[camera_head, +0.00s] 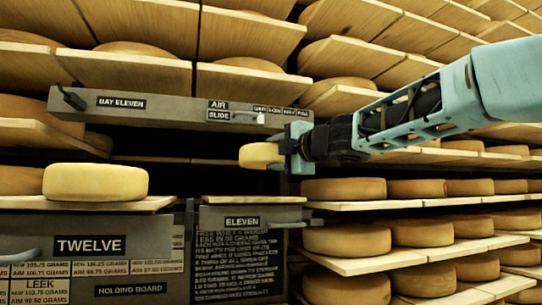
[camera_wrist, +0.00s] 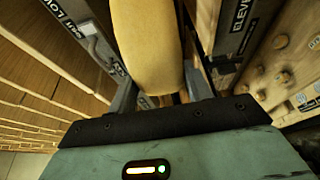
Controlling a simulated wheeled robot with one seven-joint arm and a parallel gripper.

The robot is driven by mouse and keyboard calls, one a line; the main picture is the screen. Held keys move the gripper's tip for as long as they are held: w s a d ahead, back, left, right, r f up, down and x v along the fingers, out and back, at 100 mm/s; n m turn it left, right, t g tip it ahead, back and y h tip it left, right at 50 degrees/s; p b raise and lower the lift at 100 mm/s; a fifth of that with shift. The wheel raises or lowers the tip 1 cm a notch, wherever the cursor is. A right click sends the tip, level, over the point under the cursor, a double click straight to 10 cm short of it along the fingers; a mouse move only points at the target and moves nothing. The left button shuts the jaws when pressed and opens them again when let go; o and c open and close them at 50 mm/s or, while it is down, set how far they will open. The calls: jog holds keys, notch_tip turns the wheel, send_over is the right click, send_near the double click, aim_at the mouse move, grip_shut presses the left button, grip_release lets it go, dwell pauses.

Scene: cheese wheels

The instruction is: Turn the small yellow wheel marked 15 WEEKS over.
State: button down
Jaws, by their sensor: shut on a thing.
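The small yellow wheel (camera_head: 260,155) is held in the air by my gripper (camera_head: 283,156), over the gap between the bay eleven beam and the eleven board. In the wrist view the wheel (camera_wrist: 148,45) fills the space between the two fingers, with a finger on each side of it. My gripper (camera_wrist: 160,92) is shut on it. The wheel looks pale and smooth. No 15 WEEKS mark can be read in either view, and the wheel's far parts are hidden.
A larger yellow wheel (camera_head: 96,183) lies on the shelf at left, above the TWELVE panel (camera_head: 90,245). The eleven board's top (camera_head: 254,199) is bare below my gripper. A grey beam (camera_head: 180,112) marked BAY ELEVEN crosses above. Shelves of wheels (camera_head: 345,189) stand at right.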

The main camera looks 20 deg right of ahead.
jog(key=v, duration=0.9)
jog(key=shift+r+p, duration=0.2)
jog(key=shift+p, duration=0.2)
jog(key=shift+s, duration=0.1)
dwell(0.8)
